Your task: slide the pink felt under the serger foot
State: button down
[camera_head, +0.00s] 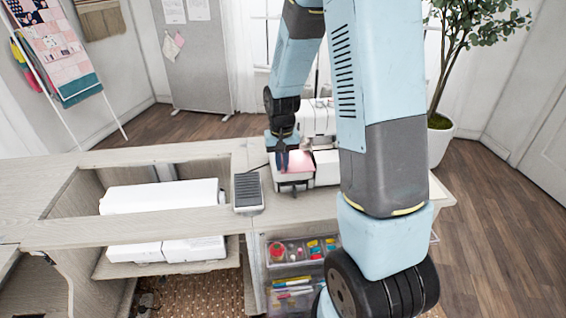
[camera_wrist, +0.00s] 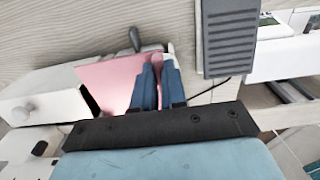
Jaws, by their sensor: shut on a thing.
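The pink felt (camera_head: 298,160) lies at the front of the white serger (camera_head: 326,168), on or just over its bed. In the wrist view the felt (camera_wrist: 108,82) is a flat pink sheet reaching left from my fingers over the serger's white body (camera_wrist: 45,93). My gripper (camera_head: 282,168) points down at the felt's left side in the head view. In the wrist view its two blue fingers (camera_wrist: 158,62) are shut on the felt's edge, with pink showing between them. The serger foot cannot be made out; my arm and the felt cover that area.
A dark ribbed foot pedal (camera_head: 247,189) lies left of the serger, and close beside my fingers in the wrist view (camera_wrist: 228,40). A thin dark cord (camera_wrist: 208,88) runs between. A white machine (camera_head: 160,196) sits in the cabinet opening. Drawers with supplies (camera_head: 298,250) are below.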

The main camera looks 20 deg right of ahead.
jog(key=shift+d+f, duration=0.15)
jog(key=shift+f, duration=0.05)
dwell(0.3)
jog(key=c, duration=1.1)
grip_release()
jog(key=shift+r, duration=0.15)
notch_tip(320, 180, up, 20)
jog(key=shift+f, duration=0.25)
jog(key=s+r+n+t, duration=0.1)
jog(key=s+r, duration=0.3)
jog(key=s, duration=0.7)
jog(key=s+r+n+t, duration=0.1)
jog(key=s+r+t, duration=0.3)
jog(key=s, duration=0.8)
jog(key=shift+a+t, duration=0.25)
jog(key=shift+t, duration=0.05)
